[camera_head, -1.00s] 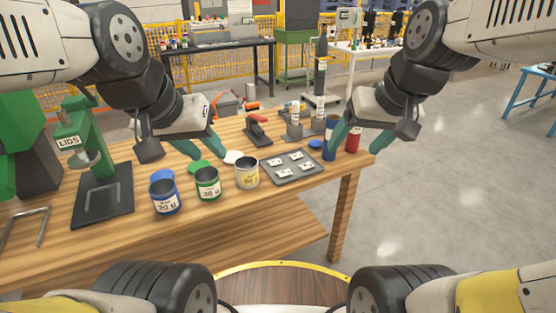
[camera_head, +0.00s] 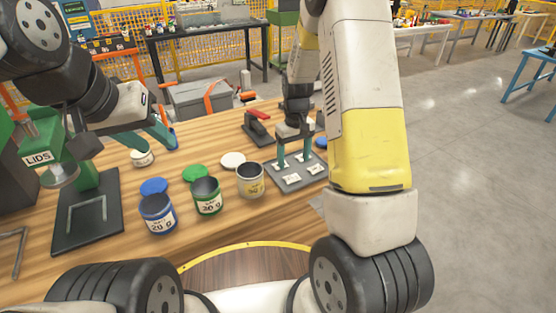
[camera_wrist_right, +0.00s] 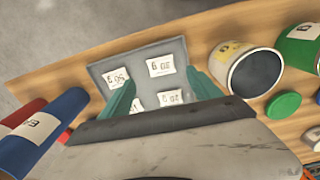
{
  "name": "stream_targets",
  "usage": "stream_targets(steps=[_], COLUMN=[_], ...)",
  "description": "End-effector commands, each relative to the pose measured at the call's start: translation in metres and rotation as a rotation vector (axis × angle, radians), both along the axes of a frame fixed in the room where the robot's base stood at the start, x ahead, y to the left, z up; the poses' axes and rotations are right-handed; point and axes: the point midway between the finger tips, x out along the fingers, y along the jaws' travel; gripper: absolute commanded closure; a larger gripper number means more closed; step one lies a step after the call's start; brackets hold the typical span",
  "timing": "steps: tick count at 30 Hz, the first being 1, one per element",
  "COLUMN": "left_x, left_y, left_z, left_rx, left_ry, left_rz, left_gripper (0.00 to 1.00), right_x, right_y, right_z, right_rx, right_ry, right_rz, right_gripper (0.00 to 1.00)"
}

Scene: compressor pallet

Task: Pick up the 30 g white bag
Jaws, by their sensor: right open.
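Several small white bags lie on a dark grey tray (camera_head: 283,186), one of them a white bag (camera_head: 291,179) near its front. In the right wrist view the tray (camera_wrist_right: 100,68) holds a white bag (camera_wrist_right: 118,78) at left and another bag (camera_wrist_right: 160,66) beside it; two more lie nearer. The labels read upside down and small; I cannot surely tell which is 30 g. My right gripper (camera_head: 294,163) is open above the tray, its teal fingers (camera_wrist_right: 160,90) apart with bags between and beyond them.
Blue (camera_head: 158,215), green (camera_head: 207,196) and yellow-labelled (camera_head: 250,181) open cans stand left of the tray, with loose lids behind. A green lid press (camera_head: 85,185) stands at far left. Red and blue cylinders (camera_wrist_right: 45,120) stand beside the tray.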

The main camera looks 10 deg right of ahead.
Motion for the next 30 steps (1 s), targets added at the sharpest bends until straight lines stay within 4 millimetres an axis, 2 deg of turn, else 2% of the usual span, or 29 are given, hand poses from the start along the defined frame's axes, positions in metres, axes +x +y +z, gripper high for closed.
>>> stream_targets(steps=[15,24,25,30], left_x=[0.0,0.0,0.0,0.0], left_y=[0.0,0.0,0.0,0.0], left_z=[0.0,0.0,0.0,0.0], left_rx=[0.0,0.0,0.0,0.0], left_ry=[0.0,0.0,0.0,0.0], left_rz=[0.0,0.0,0.0,0.0], left_gripper=[0.64,0.64,0.64,0.64], right_x=[0.006,0.006,0.006,0.006], right_y=[0.004,0.004,0.004,0.004], right_z=[-0.066,-0.072,-0.072,-0.072], right_rx=[0.0,0.001,0.001,0.001], right_ry=[0.002,-0.001,-0.001,-0.001], right_rz=[-0.001,-0.001,-0.001,-0.001], right_gripper=[0.27,0.27,0.29,0.63])
